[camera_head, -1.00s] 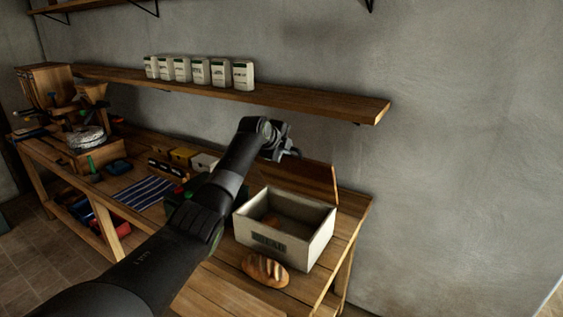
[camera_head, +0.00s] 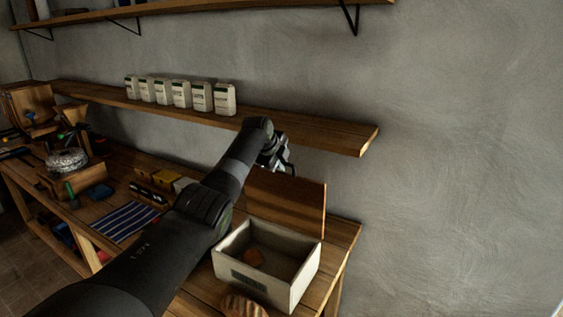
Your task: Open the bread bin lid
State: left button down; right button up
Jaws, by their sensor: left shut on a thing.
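The bread bin (camera_head: 264,288) is a pale box with a dark label on its front, on the right end of the wooden bench. My right gripper is not in view.
A scored loaf (camera_head: 243,305) lies in front of the bin. A wall shelf (camera_head: 320,132) with several paper bags (camera_head: 180,94) runs above the bench. A striped cloth (camera_head: 124,221) and small boxes (camera_head: 160,180) are to the left.

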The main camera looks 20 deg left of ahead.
pick_arm(q)
jog(key=c, duration=1.6)
grip_release()
jog(key=shift+s+f, duration=0.1)
jog(key=shift+f, duration=0.15)
jog(key=shift+s+r, duration=0.1)
jog(key=b+v, duration=0.6)
jog(key=v, duration=1.1)
jog(key=shift+r+b, duration=0.3)
jog(key=shift+r, duration=0.05)
